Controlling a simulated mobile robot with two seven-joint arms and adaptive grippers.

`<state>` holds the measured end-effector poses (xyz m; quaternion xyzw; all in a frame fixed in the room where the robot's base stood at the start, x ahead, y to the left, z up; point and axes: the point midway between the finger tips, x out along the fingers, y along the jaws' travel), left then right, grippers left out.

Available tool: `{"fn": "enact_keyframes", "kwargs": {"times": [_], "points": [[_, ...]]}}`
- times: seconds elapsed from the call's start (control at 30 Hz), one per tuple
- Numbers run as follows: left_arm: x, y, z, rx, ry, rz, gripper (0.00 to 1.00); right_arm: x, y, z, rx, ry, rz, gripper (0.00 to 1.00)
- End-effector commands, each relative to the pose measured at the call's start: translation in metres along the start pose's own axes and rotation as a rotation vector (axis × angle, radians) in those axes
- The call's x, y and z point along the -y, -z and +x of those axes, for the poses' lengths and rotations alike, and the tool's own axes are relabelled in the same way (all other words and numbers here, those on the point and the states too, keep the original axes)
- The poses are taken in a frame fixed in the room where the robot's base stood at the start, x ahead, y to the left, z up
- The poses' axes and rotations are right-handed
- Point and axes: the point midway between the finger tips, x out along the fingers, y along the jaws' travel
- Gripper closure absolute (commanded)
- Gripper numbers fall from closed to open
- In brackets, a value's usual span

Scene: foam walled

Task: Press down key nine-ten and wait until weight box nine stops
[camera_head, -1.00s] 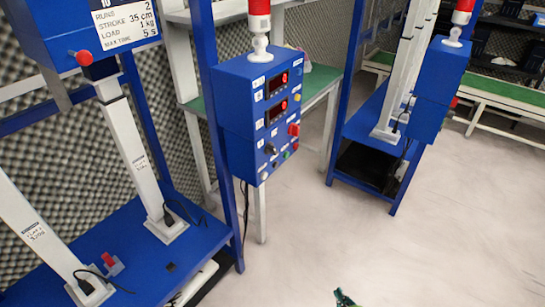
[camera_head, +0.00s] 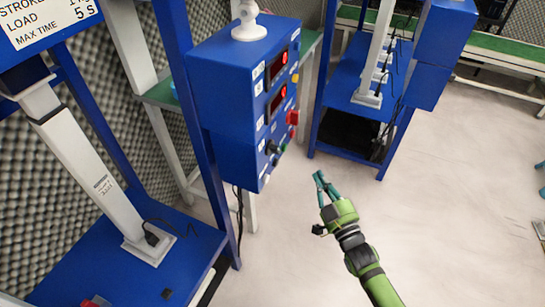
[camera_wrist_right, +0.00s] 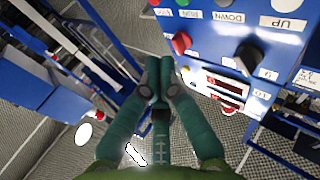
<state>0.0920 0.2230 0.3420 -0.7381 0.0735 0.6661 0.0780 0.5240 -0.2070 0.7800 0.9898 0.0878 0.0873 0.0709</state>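The blue control box (camera_head: 235,85) hangs on a blue post in the head view, with red-lit displays, a red knob and small buttons on its right-hand face. I cannot pick out key nine-ten by its label. In the right wrist view, the panel (camera_wrist_right: 208,45) appears upside down, with UP and DOWN labels, a red knob (camera_wrist_right: 181,42) and a black knob (camera_wrist_right: 248,56). My right gripper (camera_head: 319,177) is shut and empty, in front of the box and apart from it; its fingertips (camera_wrist_right: 158,70) meet. Weight box nine cannot be identified. My left gripper is out of view.
A blue test rig with a white slanted column (camera_head: 88,170) stands at the left. Another blue rig (camera_head: 345,95) stands behind to the right. Pale floor (camera_head: 450,190) lies open at the right. A green-topped bench (camera_head: 480,68) is at the back.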

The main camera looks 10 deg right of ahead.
Motion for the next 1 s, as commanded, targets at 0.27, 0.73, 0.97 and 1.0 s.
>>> {"fn": "enact_keyframes", "kwargs": {"times": [0.27,0.73,0.97,1.0], "points": [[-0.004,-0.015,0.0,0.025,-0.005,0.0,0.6,0.001,0.0,0.001,0.001,0.0,0.0,1.0],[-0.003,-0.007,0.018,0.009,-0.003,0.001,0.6,0.039,-0.003,0.037,-0.001,-0.001,0.003,1.0],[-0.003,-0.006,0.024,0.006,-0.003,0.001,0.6,0.056,-0.002,0.055,0.001,-0.001,0.001,1.0],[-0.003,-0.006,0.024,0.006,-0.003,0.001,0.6,0.058,-0.002,0.057,0.001,-0.001,0.001,1.0]]}}
